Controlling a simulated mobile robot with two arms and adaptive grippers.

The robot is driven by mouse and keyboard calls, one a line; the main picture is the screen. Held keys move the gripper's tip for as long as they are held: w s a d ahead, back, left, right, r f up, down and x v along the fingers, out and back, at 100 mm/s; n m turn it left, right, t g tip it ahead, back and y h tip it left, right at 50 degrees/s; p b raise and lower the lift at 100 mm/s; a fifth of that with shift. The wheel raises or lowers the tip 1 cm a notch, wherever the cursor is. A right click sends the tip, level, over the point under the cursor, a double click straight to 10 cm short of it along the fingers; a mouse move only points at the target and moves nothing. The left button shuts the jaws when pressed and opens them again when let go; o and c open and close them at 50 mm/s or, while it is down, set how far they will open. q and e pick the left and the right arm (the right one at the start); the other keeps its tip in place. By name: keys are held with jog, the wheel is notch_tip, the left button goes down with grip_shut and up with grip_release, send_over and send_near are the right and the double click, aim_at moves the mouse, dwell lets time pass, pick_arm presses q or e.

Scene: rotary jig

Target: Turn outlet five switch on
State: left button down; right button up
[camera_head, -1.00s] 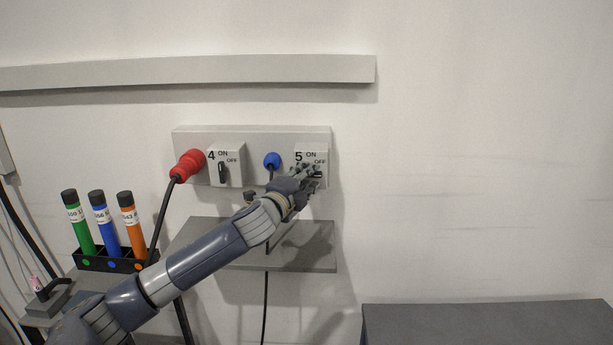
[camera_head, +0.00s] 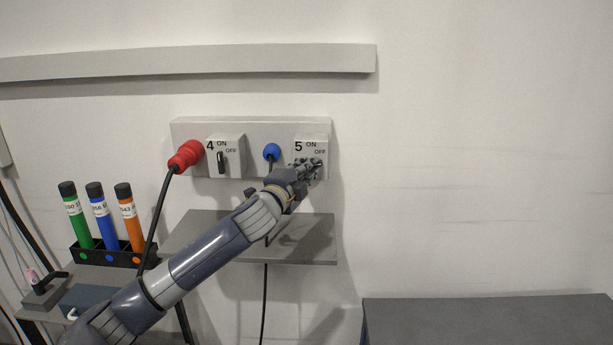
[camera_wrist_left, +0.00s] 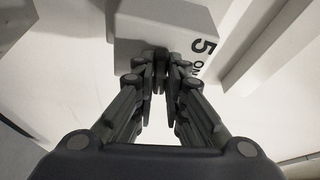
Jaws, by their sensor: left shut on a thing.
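The outlet five switch box (camera_head: 313,148) is a light box marked "5", "ON" and "OFF" at the right end of the wall panel. It also shows at the top of the left wrist view (camera_wrist_left: 180,22). My left gripper (camera_head: 312,168) is at the front of this box, covering its knob. In the left wrist view the fingers (camera_wrist_left: 160,80) are close together around a dark piece at the box face, which fits the switch knob. The knob's exact angle is hidden. My right gripper is in neither view.
The outlet four box (camera_head: 226,152) has a black knob standing upright. A red plug (camera_head: 187,155) and a blue plug (camera_head: 272,152) sit on the panel, with cables hanging. A grey shelf (camera_head: 310,250) lies below. Bottles stand in a black rack (camera_head: 88,254) at left.

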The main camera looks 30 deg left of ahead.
pick_arm(q)
jog(key=shift+w+d+f+n+t+y+b, duration=0.15)
jog(key=shift+n+y+b, duration=1.3)
jog(key=shift+n+b, duration=1.6)
jog(key=shift+w+d+f+n+t+y+b, duration=0.1)
jog(key=shift+f+n+y+b, duration=0.15)
jog(key=shift+n+y+b, duration=2)
jog(key=shift+w+d+f+n+t+y+b, duration=0.15)
jog(key=shift+n+y+b, duration=0.45)
jog(key=shift+n+b, duration=3.2)
jog(key=n+p, duration=0.1)
jog(key=n, duration=0.1)
jog(key=shift+s+n+p, duration=0.15)
jog(key=shift+n+p, duration=0.25)
jog(key=c, duration=1.6)
grip_release()
jog(key=shift+r, duration=0.1)
jog(key=shift+c, duration=0.2)
